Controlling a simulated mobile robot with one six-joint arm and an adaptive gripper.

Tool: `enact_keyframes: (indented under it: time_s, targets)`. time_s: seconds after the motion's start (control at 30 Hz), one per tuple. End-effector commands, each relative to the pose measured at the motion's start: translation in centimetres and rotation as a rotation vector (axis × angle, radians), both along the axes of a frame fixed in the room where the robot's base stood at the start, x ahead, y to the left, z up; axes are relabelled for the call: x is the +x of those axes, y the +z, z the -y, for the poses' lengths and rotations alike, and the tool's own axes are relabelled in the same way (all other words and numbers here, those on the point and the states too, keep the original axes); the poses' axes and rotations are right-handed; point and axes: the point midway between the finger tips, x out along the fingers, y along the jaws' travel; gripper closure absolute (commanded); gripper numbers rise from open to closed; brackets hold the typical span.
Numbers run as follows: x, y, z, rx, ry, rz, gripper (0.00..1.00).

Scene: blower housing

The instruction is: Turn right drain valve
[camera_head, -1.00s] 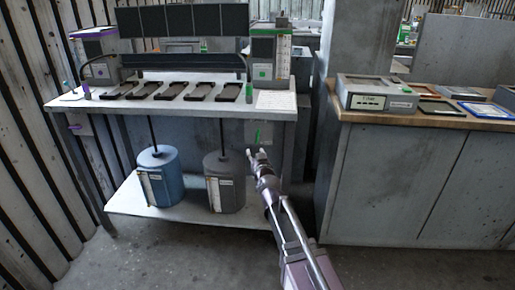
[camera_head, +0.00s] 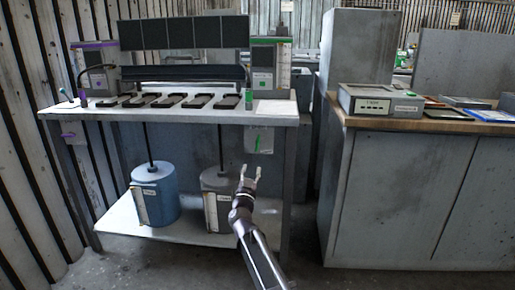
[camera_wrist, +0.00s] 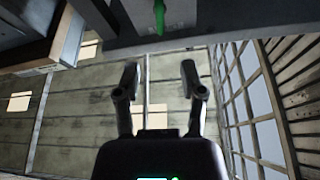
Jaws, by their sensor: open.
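The right drain valve shows a green handle (camera_head: 257,144) on a pale plate under the right end of the bench's front edge. The handle stands close to upright, tilted slightly. My gripper (camera_head: 251,171) is open and empty, below the handle in the head view and apart from it. In the wrist view, the green handle (camera_wrist: 159,16) is at the top centre, beyond the gap between the two open fingers (camera_wrist: 160,78). A purple handle (camera_head: 69,135) is under the bench's left end.
The bench (camera_head: 170,115) carries several dark blocks and two instruments. A blue canister (camera_head: 155,198) and a grey canister (camera_head: 215,205) stand on its lower shelf; my arm partly covers the grey one. A wood-topped cabinet (camera_head: 400,190) stands to the right.

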Motion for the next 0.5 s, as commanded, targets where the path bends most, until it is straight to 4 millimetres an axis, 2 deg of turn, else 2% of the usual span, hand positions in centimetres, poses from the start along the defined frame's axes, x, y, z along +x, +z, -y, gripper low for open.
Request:
enact_keyframes:
  time_s: [0.33, 0.5]
  targets:
    - [0.2, 0.2, 0.0, 0.000, 0.001, -0.001, 0.47]
    - [1.1, 0.6, 0.1, -0.001, 0.001, 0.000, 0.47]
